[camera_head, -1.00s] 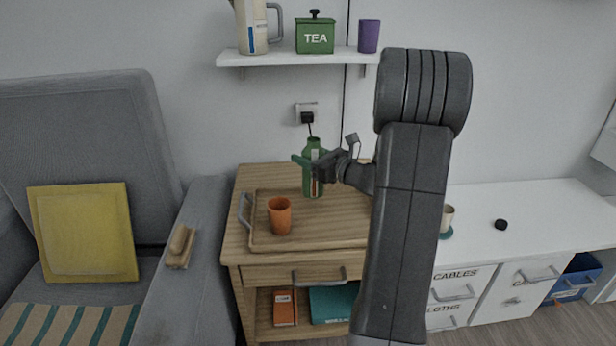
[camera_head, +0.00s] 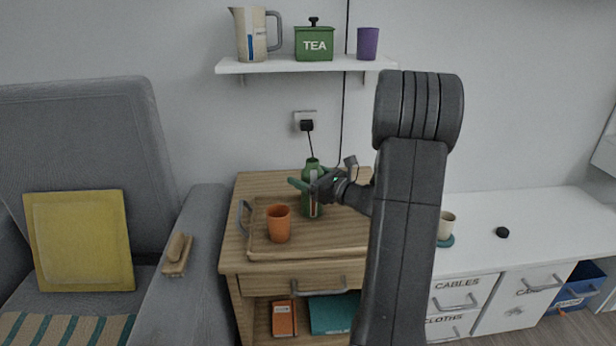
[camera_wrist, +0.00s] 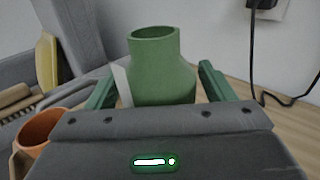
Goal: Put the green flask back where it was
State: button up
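The green flask (camera_head: 311,204) stands upright on the wooden tray (camera_head: 350,244), toward its back. It has a white and red label strip. In the wrist view the flask (camera_wrist: 162,78) rises between my two green fingers, its open neck toward the top. My gripper (camera_head: 306,185) is around the flask's body, with one finger showing in front to the left. In the wrist view a narrow gap shows between the flask and each finger, so my gripper (camera_wrist: 158,76) looks slightly open. The flask's lower part is hidden by the gripper housing there.
An orange cup (camera_head: 279,224) stands on the tray just left of the flask. A wall shelf (camera_head: 290,66) with a jug, TEA tin and purple cup is above. A socket with plug (camera_head: 306,123) and cord is behind. A grey armchair (camera_head: 205,240) stands left.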

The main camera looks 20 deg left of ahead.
jog(key=shift+r, duration=0.15)
jog(key=shift+d+r, duration=0.1)
jog(key=shift+d, duration=0.15)
jog(key=p+v, duration=0.2)
jog(key=v, duration=0.9)
jog(key=shift+s+d+p, duration=0.2)
jog(key=shift+d+p, duration=0.05)
jog(key=shift+p, duration=0.1)
